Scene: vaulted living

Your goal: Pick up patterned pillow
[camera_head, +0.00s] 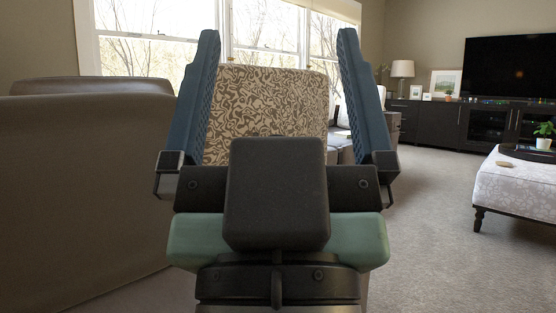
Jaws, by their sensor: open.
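The patterned pillow (268,103) has a brown and cream scroll print and stands upright in the middle of the head view. My gripper (278,40) is open, with its two blue fingers spread on the left and right of the pillow in the picture. The pillow shows between the fingers, and I cannot tell whether it is between them in depth or farther off. No contact is visible. The dark gripper body hides the pillow's lower part, so what it rests on there is hidden.
A large brown sofa or chair (80,190) fills the left side. A patterned ottoman (515,190) with a dark tray (528,153) stands at the right. A dark cabinet (435,121) with a lamp (402,70) and television (510,66) lies behind. Carpet (430,230) is clear at right centre.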

